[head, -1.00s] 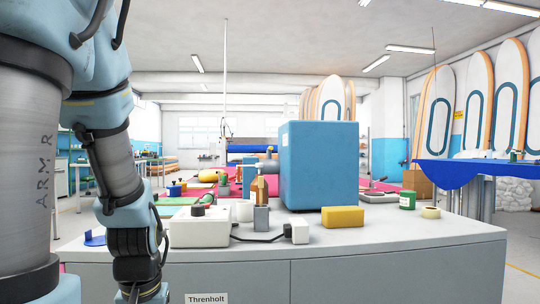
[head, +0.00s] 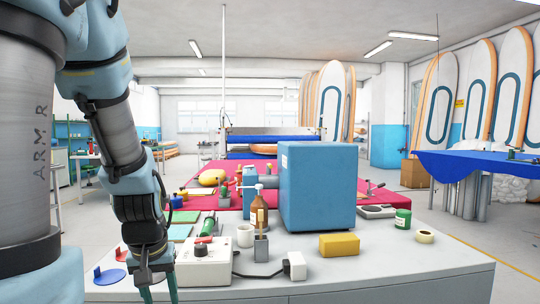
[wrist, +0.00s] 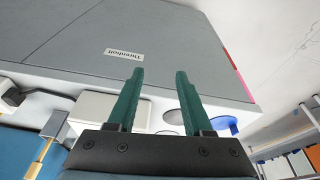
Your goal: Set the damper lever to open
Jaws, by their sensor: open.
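My gripper (head: 159,292) is at the lower left of the head view, pointing down beside the grey bench's left part. In the wrist view my gripper (wrist: 159,73) has its two green fingers apart with nothing between them. A small lever-like part with a reddish tip (head: 373,188) shows behind the right side of the blue box (head: 318,187). I cannot tell whether it is the damper lever or how it is set. A grey pipe (head: 267,182) meets the box's left side, partly hidden by bottles.
The bench's front right is clear. A pink-topped table stands behind.

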